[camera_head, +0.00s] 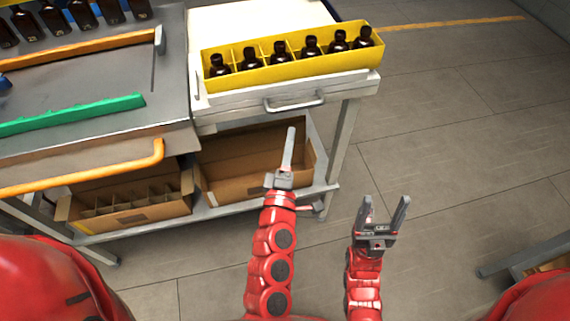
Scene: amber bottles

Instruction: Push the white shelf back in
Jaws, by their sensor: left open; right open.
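The white shelf (230,22) is at the top middle, beside the grey worktop, with a pale front edge and a metal handle (295,102). A yellow divided box (290,72) holding several amber bottles (280,52) sits along its front. How far the shelf stands out is hard to tell. My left gripper (290,140) is open and empty, seen edge-on with its fingers overlapping, below the handle and apart from it in the picture. My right gripper (386,206) is open and empty, lower and to the right, over the floor.
Left is the grey worktop (70,90) with a green strip (70,114) and orange rails (90,182); more bottles stand at its back. Cardboard boxes (130,212) (250,178) sit on the lower rack. A table leg (343,150) stands right of the handle.

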